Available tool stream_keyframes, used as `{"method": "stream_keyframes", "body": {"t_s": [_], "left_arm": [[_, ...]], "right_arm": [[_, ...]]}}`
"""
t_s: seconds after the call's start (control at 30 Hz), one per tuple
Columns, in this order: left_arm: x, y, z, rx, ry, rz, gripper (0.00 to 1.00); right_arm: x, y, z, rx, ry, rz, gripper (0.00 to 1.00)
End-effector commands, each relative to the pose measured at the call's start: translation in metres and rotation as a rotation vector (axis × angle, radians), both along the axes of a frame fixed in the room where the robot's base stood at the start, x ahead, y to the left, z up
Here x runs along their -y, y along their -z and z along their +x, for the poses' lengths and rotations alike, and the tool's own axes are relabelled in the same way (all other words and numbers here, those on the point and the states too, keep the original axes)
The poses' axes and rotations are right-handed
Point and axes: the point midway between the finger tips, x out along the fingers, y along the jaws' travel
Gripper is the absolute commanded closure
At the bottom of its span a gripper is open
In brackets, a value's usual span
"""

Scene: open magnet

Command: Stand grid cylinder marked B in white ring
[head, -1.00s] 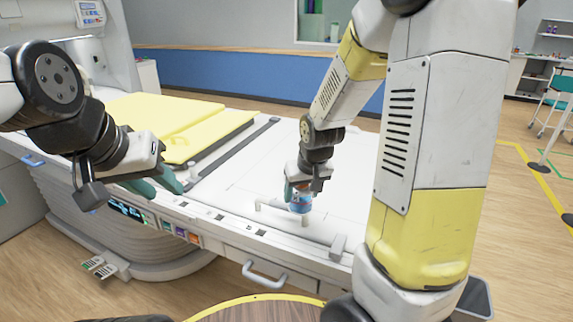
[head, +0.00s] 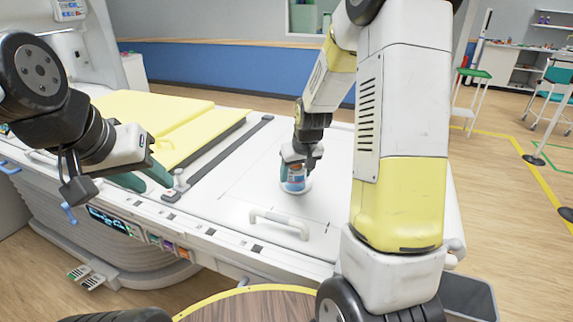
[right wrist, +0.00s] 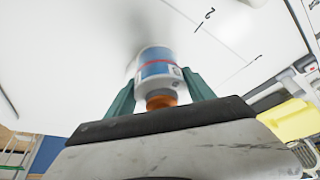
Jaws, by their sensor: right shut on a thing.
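My right gripper (head: 296,162) is shut on a small bottle-like cylinder (head: 294,182) with a blue label, low over the white table top. In the right wrist view the cylinder (right wrist: 157,72) is white, with a blue and red label and an orange end towards my palm, between the two green fingers (right wrist: 158,92). I cannot read a B or make out a grid on it. A pale round rim shows at its lower end; I cannot tell whether this is the white ring or the cylinder's own base. My left gripper (head: 146,180) is open and empty at the table's near-left edge.
The white table top (head: 235,190) has thin marked lines and is mostly clear. A white bar handle (head: 279,220) stands in front of the cylinder. A yellow pad (head: 165,115) lies at the left, beside a dark rail (head: 225,155).

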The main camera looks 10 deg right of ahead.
Motion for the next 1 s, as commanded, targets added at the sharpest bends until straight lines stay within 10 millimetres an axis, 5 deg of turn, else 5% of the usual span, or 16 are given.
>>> {"method": "stream_keyframes", "body": {"t_s": [0.1, 0.3, 0.57, 0.8, 1.0], "left_arm": [[0.000, 0.000, 0.000, 0.000, 0.000, 0.000, 0.64], [0.000, 0.000, 0.000, 0.000, 0.000, 0.000, 0.64], [0.000, 0.000, 0.000, 0.000, 0.000, 0.000, 0.64], [0.000, 0.000, 0.000, 0.000, 0.000, 0.000, 0.64], [0.000, 0.000, 0.000, 0.000, 0.000, 0.000, 0.64]], "right_arm": [[0.009, 0.003, 0.031, 0.002, 0.001, 0.000, 0.94], [0.016, 0.005, 0.061, 0.001, 0.000, -0.001, 0.94], [0.020, 0.007, 0.075, 0.002, -0.001, -0.001, 0.94], [0.019, 0.040, 0.073, -0.002, -0.001, -0.001, 0.94], [0.019, 0.042, 0.073, 0.001, -0.001, 0.000, 0.94]]}}
